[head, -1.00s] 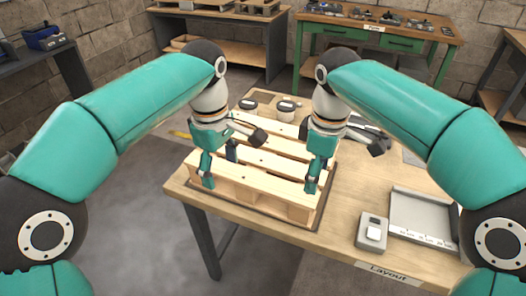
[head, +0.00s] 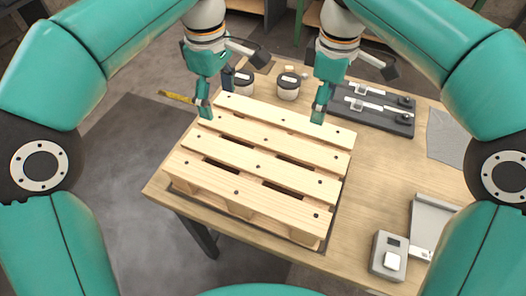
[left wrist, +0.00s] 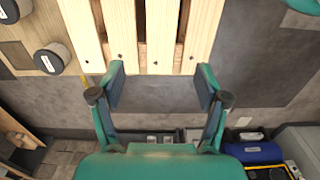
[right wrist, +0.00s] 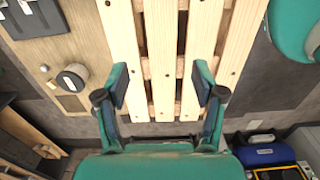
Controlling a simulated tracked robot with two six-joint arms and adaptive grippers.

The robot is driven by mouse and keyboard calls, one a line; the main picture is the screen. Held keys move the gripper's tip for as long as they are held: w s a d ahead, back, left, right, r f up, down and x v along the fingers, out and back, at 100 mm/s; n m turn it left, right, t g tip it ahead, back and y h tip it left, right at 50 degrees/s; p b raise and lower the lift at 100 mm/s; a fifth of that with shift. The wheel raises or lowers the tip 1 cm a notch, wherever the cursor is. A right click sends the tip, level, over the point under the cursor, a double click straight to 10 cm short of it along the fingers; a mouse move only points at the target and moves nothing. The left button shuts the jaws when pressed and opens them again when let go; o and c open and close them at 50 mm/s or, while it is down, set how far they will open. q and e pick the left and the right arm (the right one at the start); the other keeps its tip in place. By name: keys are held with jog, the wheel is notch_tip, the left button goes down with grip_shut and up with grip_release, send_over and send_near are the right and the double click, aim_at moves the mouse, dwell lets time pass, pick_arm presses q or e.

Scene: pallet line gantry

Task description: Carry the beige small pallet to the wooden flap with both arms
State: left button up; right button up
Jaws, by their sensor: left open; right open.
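The beige small pallet (head: 258,167) lies flat on the wooden table, its slats running across the head view. My left gripper (head: 214,97) is above its far left corner, fingers apart. My right gripper (head: 320,108) is above the far edge towards the right, one finger partly hidden. In the left wrist view, my left gripper (left wrist: 160,88) is open and empty by the pallet's slat ends (left wrist: 160,62). In the right wrist view, my right gripper (right wrist: 160,88) is open and empty above the slats (right wrist: 162,55). I cannot make out the wooden flap.
Two lidded jars (head: 288,85) stand just behind the pallet. A dark tool tray (head: 372,108) is at the back right. A grey device (head: 389,255) and a pale tray (head: 432,222) are at the front right. Bare tabletop (head: 378,180) lies right of the pallet.

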aim_at(226, 150)
pick_arm(q)
jog(key=shift+s+a+r, duration=0.1)
jog(key=shift+s, duration=0.05)
pick_arm(e)
jog(key=shift+s+a+r, duration=0.1)
jog(key=shift+s, duration=0.05)
pick_arm(q)
notch_tip(226, 150, down, 17)
pick_arm(e)
notch_tip(226, 150, down, 17)
pick_arm(q)
jog(key=shift+c, duration=0.3)
pick_arm(e)
jog(key=shift+c, duration=0.4)
pick_arm(q)
jog(key=c, duration=1.1)
pick_arm(e)
jog(key=c, duration=1)
pick_arm(q)
grip_shut()
pick_arm(e)
grip_shut()
pick_arm(q)
jog(key=shift+r, duration=0.1)
pick_arm(e)
jog(key=shift+r, duration=0.1)
